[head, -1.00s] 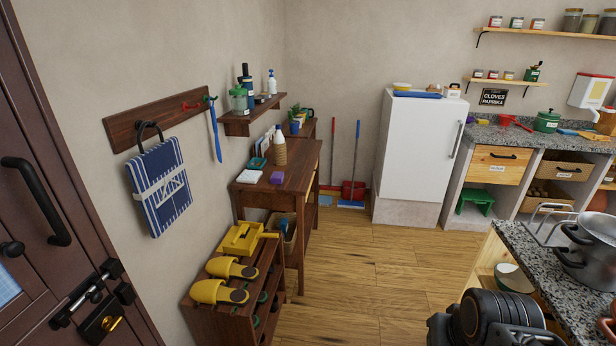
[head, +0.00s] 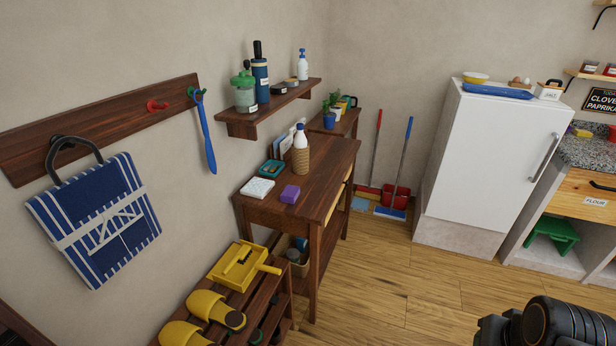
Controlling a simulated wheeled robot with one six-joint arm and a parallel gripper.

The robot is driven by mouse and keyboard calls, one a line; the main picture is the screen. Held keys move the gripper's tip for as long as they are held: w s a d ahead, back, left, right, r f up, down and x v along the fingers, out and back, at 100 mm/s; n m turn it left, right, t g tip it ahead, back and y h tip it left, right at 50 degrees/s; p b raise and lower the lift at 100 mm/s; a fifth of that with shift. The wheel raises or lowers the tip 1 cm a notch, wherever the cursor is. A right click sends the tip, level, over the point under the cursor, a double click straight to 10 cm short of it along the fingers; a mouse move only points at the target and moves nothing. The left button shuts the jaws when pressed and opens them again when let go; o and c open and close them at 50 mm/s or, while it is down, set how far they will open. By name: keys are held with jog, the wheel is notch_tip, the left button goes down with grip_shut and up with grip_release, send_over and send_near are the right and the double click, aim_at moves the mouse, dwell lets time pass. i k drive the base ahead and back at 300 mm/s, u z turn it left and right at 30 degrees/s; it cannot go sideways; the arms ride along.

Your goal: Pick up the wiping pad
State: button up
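A small purple block (head: 290,194), which looks like a pad, lies on the wooden side table (head: 322,178) near its front edge. A white square item (head: 257,188) lies left of it on the same table; I cannot tell for sure which of the two is the wiping pad. Both lie apart from each other. A dark part of my arm (head: 555,325) shows at the bottom right, well away from the table. The fingers of my gripper are out of view.
A wicker-covered bottle (head: 300,152) and a teal item (head: 272,168) stand behind the pads. A wall shelf (head: 268,110) hangs above. A shoe rack (head: 262,300) with a yellow dustpan (head: 243,265) stands in front. The wooden floor (head: 400,290) to the right is clear.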

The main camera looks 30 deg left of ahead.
aim_at(290, 195)
jog(key=i, duration=2.35)
jog(key=u, duration=3.25)
jog(key=i, duration=0.5)
jog(key=z, duration=0.05)
